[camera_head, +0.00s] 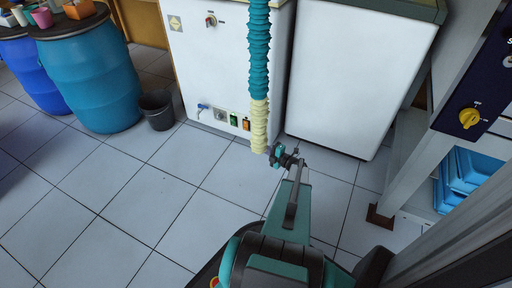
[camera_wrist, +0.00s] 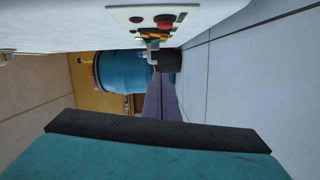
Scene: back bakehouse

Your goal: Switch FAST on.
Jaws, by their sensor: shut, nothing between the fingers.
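In the head view a white cabinet (camera_head: 222,60) has a green rocker switch (camera_head: 234,118) and an orange one (camera_head: 246,123) low on its front. A round socket or dial (camera_head: 221,115) and a small tap (camera_head: 202,107) sit left of them. The wrist view shows a panel with a red round part (camera_wrist: 165,20) and a black round part (camera_wrist: 137,19). A dark panel at the right carries a yellow knob (camera_head: 469,117). No FAST label is readable. My gripper (camera_head: 273,155) is shut and empty, in front of the cabinet, right of the switches and apart from them.
A teal and cream hose (camera_head: 259,65) hangs beside the switches, close to my gripper. A white chest (camera_head: 352,75) stands to the right. A blue barrel (camera_head: 90,75) and dark bucket (camera_head: 157,110) stand left. Blue trays (camera_head: 455,180) sit at right. The tiled floor is clear at front left.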

